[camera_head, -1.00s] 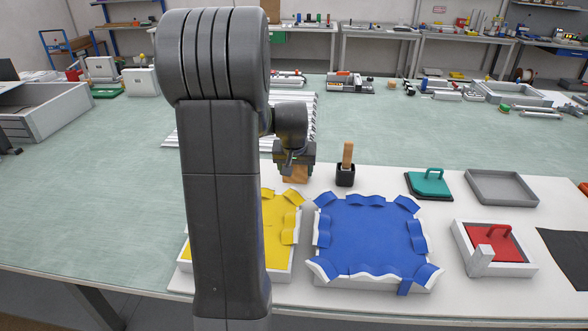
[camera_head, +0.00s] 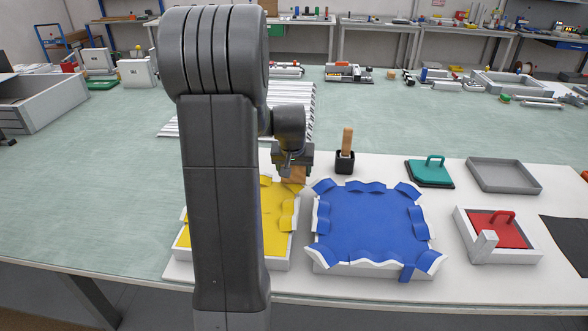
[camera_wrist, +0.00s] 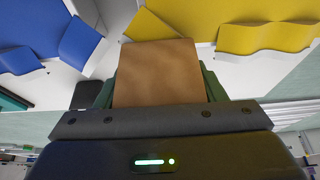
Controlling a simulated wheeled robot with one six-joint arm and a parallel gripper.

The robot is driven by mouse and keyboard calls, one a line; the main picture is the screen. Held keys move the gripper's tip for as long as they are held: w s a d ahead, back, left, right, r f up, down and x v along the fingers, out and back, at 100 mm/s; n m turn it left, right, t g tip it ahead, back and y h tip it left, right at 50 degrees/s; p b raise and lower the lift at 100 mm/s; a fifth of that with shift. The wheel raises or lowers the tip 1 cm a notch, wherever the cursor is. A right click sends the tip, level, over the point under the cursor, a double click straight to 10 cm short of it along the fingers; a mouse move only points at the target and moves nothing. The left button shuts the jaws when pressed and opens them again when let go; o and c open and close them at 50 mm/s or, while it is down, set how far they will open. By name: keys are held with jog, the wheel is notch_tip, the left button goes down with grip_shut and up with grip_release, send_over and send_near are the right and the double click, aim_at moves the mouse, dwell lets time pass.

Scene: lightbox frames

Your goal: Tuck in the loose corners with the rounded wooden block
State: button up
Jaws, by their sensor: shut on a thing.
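My gripper (camera_head: 293,172) is shut on a brown wooden block (camera_head: 295,176), held at the back right corner of the yellow-lined frame. The block (camera_wrist: 158,72) fills the middle of the wrist view; whether its far end is rounded or touches the fabric cannot be told. The yellow fabric (camera_head: 272,238) lies in a white frame with wavy loose flaps along its edges, partly hidden by my arm. A yellow flap (camera_wrist: 262,38) shows right of the block in the wrist view. The blue fabric (camera_head: 368,222) lies in a second white frame, with raised corner flaps and wavy edges.
A black holder with a wooden-handled tool (camera_head: 346,155) stands behind the blue frame. To the right are a teal handled block (camera_head: 430,172), an empty grey tray (camera_head: 503,175), and a white box with a red handled plate (camera_head: 496,232). Slatted white panels lie behind my gripper.

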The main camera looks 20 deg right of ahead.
jog(key=shift+f+b, duration=0.5)
jog(key=shift+f, duration=0.05)
dwell(1.6)
jog(key=shift+r, duration=0.1)
jog(key=shift+r+p, duration=2.45)
jog(key=shift+r, duration=1.05)
jog(key=shift+a, duration=0.15)
